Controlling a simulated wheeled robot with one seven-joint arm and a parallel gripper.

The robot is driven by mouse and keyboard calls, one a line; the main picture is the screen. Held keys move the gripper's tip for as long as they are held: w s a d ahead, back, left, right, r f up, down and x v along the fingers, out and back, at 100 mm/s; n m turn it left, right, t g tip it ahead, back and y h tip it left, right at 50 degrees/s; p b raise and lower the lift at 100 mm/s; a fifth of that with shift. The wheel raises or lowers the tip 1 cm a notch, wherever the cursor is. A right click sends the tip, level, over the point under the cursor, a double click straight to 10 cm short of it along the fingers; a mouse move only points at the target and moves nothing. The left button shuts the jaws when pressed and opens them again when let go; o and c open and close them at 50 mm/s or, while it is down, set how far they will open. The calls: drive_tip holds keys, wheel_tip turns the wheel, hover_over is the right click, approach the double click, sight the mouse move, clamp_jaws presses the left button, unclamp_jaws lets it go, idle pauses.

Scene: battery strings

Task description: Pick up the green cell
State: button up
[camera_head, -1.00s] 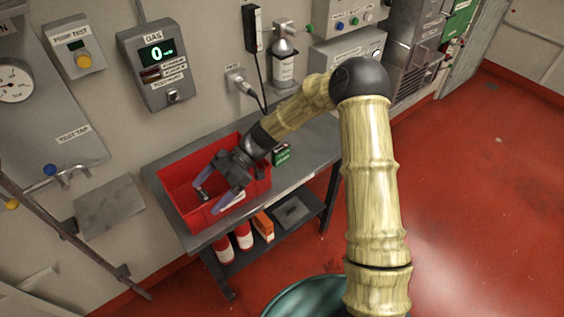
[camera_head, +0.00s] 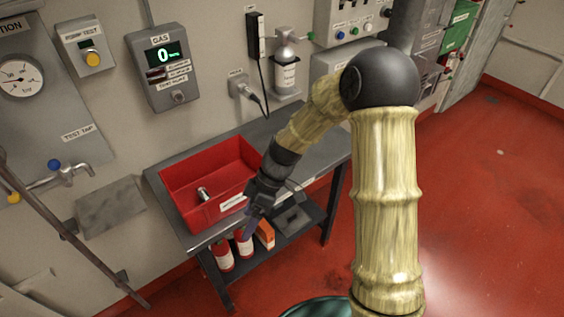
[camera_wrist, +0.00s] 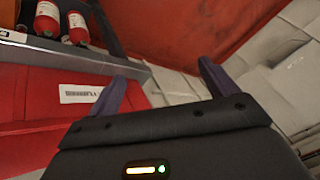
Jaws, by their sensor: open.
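I cannot make out a green cell in either current view. A small silver cylinder (camera_head: 204,194) lies inside the red bin (camera_head: 181,174) on the grey bench; its colour marking is too small to tell. My gripper (camera_head: 250,226) hangs past the bin's front right corner, pointing down in front of the bench. In the wrist view its two purple-grey fingers (camera_wrist: 161,86) are spread apart with nothing between them. The bin's red wall with a white label (camera_wrist: 80,95) is at the left there. My forearm covers the bench right of the bin.
Red and white bottles (camera_head: 243,243) and an orange box (camera_head: 264,230) stand on the lower shelf, beside a grey item (camera_head: 292,219). A gas panel (camera_head: 166,70) and a bottle (camera_head: 285,70) are on the wall behind.

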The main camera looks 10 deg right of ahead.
drive_tip(key=s+d+m+t+h+b, duration=0.3)
drive_tip(key=d+m, duration=0.5)
drive_tip(key=d, duration=0.1)
drive_tip(key=s+d+m+t+h+b, duration=0.2)
drive_tip(key=s+d+m+t+b, duration=0.1)
drive_tip(key=d+m, duration=0.5)
drive_tip(key=shift+s+d+r+m+t+h, duration=0.3)
drive_tip(key=shift+s+d+r+h, duration=0.15)
drive_tip(key=shift+d, duration=0.2)
drive_tip(key=shift+f, duration=0.15)
drive_tip(key=shift+c, duration=0.5)
